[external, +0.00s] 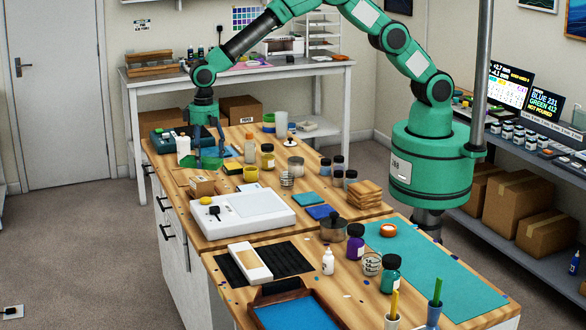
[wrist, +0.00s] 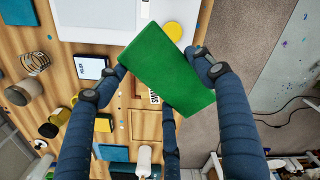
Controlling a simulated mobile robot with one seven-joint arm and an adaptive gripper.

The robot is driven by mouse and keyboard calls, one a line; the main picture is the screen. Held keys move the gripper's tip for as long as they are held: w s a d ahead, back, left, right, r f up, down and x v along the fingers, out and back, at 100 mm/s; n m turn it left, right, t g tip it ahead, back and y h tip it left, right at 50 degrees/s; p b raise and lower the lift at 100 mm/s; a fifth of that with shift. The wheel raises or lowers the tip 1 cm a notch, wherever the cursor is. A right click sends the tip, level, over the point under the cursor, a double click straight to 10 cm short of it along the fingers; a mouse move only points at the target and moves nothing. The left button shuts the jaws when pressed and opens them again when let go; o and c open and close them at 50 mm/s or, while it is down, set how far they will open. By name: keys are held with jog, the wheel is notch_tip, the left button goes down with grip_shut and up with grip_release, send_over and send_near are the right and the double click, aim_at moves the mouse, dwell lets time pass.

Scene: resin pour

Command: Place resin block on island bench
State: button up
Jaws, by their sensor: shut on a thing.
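The resin block is a flat green slab (wrist: 165,72), large in the wrist view. In the external view the green block (external: 208,163) shows low at the far left end of the island bench (external: 208,237). My gripper (external: 207,148), with dark blue fingers, points down and is shut on the block. In the wrist view the fingertips of my gripper (wrist: 163,78) press at the block's sides, and the block is turned at an angle. Part of it overhangs the bench edge in that view. I cannot tell whether it touches the bench top.
A white scale-like device (external: 243,213) with a yellow disc (external: 206,200) stands in front. A small cardboard box (external: 201,187), a white bottle (external: 183,148) and yellow pots (external: 250,174) are close by. Several jars stand to the right.

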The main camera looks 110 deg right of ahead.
jog(key=s+a+n+b, duration=0.1)
jog(key=s+a+n, duration=0.25)
jog(key=a, duration=1.05)
jog(key=s+a+n+b, duration=0.1)
jog(key=s+a+n, duration=0.25)
jog(key=a, duration=0.95)
jog(key=s+a+n+b, duration=0.1)
jog(key=s+a+n, duration=0.2)
jog(key=s+a, duration=0.5)
jog(key=s+a+n+b, duration=0.2)
jog(key=s+a+n, duration=0.25)
jog(key=a, duration=0.65)
jog(key=s+a+n+b, duration=0.1)
jog(key=s+a+n, duration=0.3)
jog(key=s+a, duration=0.55)
jog(key=s+a+n+b, duration=0.2)
jog(key=s+a+n, duration=0.2)
jog(key=s, duration=1)
jog(key=s+a+n+b, duration=0.1)
jog(key=s+a+n, duration=0.4)
jog(key=s, duration=0.7)
jog(key=shift+m, duration=0.55)
jog(key=f, duration=0.3)
jog(key=a+f, duration=0.1)
jog(key=f, duration=0.6)
jog(key=shift+w+a+f, duration=0.15)
jog(key=shift+a+f, duration=0.05)
jog(key=shift+f, duration=0.15)
